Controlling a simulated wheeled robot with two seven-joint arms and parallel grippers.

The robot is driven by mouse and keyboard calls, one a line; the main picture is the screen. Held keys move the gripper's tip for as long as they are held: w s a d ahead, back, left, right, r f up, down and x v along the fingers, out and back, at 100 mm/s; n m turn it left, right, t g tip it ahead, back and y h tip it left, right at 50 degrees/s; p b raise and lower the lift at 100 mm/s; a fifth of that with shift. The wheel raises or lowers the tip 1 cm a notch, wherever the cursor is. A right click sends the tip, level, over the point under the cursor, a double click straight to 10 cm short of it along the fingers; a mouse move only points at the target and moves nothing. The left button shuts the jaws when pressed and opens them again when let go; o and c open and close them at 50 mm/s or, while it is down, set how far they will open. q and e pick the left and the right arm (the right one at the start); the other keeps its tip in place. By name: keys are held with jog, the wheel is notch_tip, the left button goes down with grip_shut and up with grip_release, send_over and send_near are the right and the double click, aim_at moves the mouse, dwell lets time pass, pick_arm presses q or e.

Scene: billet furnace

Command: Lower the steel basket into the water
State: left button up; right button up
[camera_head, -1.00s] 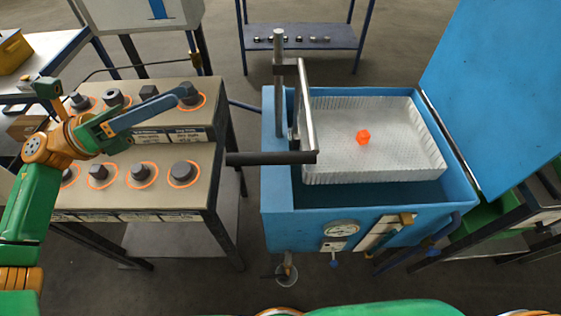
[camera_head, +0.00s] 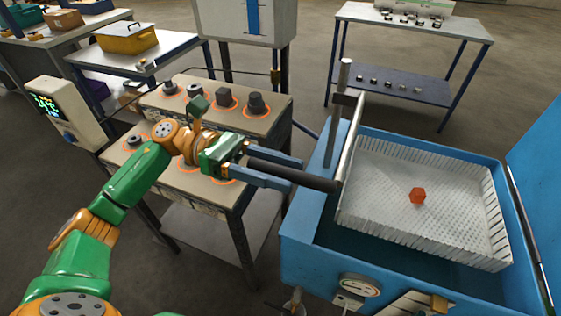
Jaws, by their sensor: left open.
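The pale steel basket (camera_head: 385,215) hangs inside the blue tank (camera_head: 335,262), its floor perforated. One small red-orange billet (camera_head: 417,196) lies on it. Dark blue, probably the water (camera_head: 345,238), shows along the basket's near side. A grey bracket and post (camera_head: 336,118) stand at the tank's left edge, and a dark bar handle (camera_head: 310,180) runs left from it over the gap to the bench. My left gripper (camera_head: 297,175) is open, with one finger on each side of the handle as seen here. Whether they touch it, I cannot tell.
The bench (camera_head: 262,122) left of the tank carries several dark pieces in orange rings, close under my left arm. The raised blue lid (camera_head: 540,160) stands at the right. A gauge (camera_head: 359,286) is on the tank's front. A shelf table (camera_head: 410,30) stands behind.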

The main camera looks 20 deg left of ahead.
pick_arm(q)
jog(key=shift+a+f, duration=0.1)
jog(key=shift+a, duration=0.05)
jog(key=shift+c, duration=0.9)
grip_shut()
